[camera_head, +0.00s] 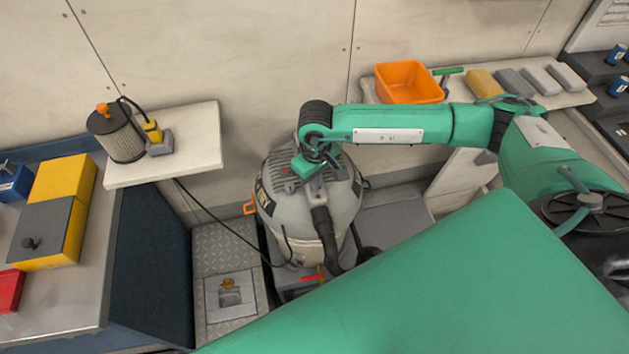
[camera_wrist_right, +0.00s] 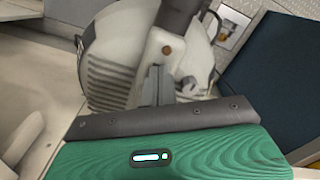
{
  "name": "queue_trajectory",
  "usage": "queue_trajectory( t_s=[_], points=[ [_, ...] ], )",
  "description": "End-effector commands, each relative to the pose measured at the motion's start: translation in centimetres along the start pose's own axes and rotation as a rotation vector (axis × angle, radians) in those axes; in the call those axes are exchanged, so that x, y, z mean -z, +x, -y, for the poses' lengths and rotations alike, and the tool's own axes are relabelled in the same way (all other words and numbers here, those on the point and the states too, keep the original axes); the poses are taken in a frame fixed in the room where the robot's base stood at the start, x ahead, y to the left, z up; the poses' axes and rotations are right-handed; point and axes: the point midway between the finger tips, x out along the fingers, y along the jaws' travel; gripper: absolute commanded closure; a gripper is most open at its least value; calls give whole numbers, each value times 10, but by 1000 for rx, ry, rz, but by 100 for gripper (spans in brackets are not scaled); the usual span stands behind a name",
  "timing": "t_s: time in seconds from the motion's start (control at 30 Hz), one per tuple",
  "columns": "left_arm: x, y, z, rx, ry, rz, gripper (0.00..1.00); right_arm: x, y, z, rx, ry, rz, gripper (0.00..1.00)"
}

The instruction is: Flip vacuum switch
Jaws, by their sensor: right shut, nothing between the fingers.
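The vacuum (camera_head: 277,205) is a grey canister with a ribbed domed top and a dark hose (camera_head: 325,228) at its front. It stands on the floor in the middle of the head view, and its grey body (camera_wrist_right: 108,70) fills the upper middle of the right wrist view. My right gripper (camera_head: 309,167) is over the vacuum's top. In the wrist view its narrow grey fingers (camera_wrist_right: 157,84) are shut, with nothing between them, close to a pale part with a small brown round spot. I cannot tell contact, nor identify the switch for certain. My left gripper is out of view.
A white shelf (camera_head: 190,168) holds a filter cartridge (camera_head: 118,137) and a yellow-grey plug-like item (camera_head: 156,137). An orange bin (camera_head: 405,82) and several blocks stand on the back-right shelf. A dark cable runs to the floor. My green arm covers the lower right.

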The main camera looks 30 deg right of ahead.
Motion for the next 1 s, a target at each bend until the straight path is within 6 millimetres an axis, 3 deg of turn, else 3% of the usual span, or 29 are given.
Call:
queue_trajectory(
  t_s=[0.17, 1.0],
  points=[
    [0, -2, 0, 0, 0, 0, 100, -1, -3, 0, 0, 0, 3, 100],
    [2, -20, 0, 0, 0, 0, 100, 0, -68, 0, 0, 0, 2, 100]
  ],
)
